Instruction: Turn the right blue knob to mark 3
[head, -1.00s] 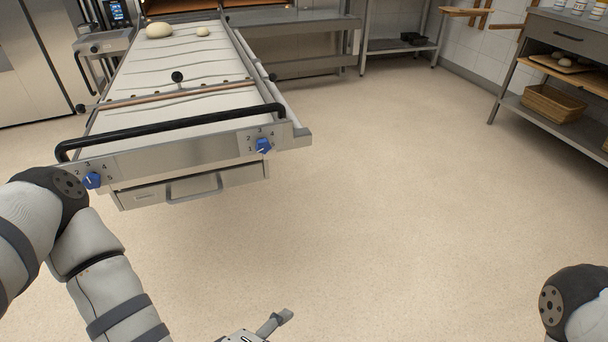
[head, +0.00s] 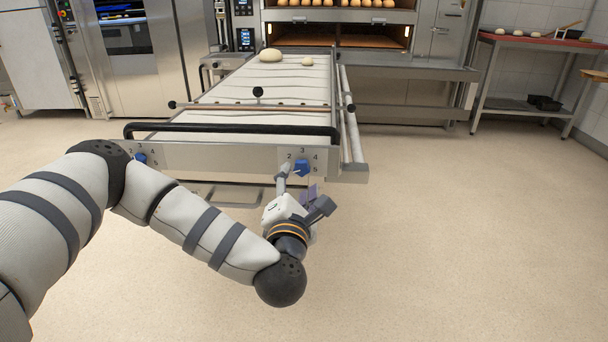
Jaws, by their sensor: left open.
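The right blue knob (head: 302,168) is on the front panel (head: 230,160) of the loader, near its right end. My left gripper (head: 301,189) is just below and in front of the knob, fingers apart. One finger reaches up along the knob's left side, and the other is lower right. I cannot tell whether either touches the knob. The left blue knob (head: 141,158) is partly hidden by my left arm. My right gripper is out of view.
A black handle bar (head: 235,129) runs above the panel. The loader's white belt (head: 265,85) carries dough pieces (head: 270,55) at its far end. A deck oven (head: 340,35) stands behind. The floor to the right is clear.

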